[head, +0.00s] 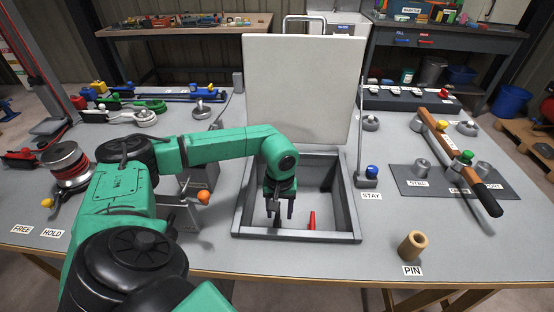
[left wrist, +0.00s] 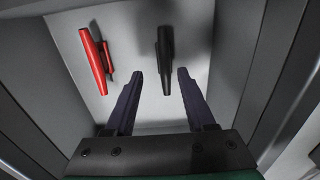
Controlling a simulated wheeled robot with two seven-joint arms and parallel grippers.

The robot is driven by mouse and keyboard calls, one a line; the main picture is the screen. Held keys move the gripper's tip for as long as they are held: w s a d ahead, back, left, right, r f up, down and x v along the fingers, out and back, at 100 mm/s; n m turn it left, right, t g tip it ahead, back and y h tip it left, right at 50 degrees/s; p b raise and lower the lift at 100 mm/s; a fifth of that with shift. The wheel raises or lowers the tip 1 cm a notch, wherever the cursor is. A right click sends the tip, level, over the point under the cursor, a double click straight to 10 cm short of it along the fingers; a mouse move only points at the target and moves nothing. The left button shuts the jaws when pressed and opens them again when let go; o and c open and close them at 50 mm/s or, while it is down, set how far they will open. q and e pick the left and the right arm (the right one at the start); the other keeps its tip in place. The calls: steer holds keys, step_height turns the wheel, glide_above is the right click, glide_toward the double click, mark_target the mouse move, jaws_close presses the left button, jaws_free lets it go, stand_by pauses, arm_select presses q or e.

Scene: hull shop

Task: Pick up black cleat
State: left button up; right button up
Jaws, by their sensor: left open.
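The black cleat (left wrist: 166,58) lies on the pale floor of the open hatch box, in the left wrist view. A red cleat (left wrist: 95,60) lies to its left there, and it also shows in the head view (head: 311,220). My left gripper (left wrist: 160,72) is open and empty, pointing down into the box, with the black cleat ahead between the lines of its two fingers. In the head view my left gripper (head: 280,212) is inside the box opening and the black cleat cannot be made out. My right gripper is in neither view.
The grey box rim (head: 297,235) surrounds the opening, and a raised white lid (head: 303,85) stands behind it. A blue-knobbed lever (head: 371,171) stands right of the box. An orange knob (head: 203,197) is on the left. A wooden pin (head: 412,246) stands front right.

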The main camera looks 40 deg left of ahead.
mark_target(277, 219)
arm_select(q)
steer(key=f, duration=0.2)
steer(key=a+f, duration=0.1)
steer(key=f, duration=0.2)
steer(key=shift+f+p, duration=0.1)
steer(key=shift+p, duration=0.25)
jaws_close()
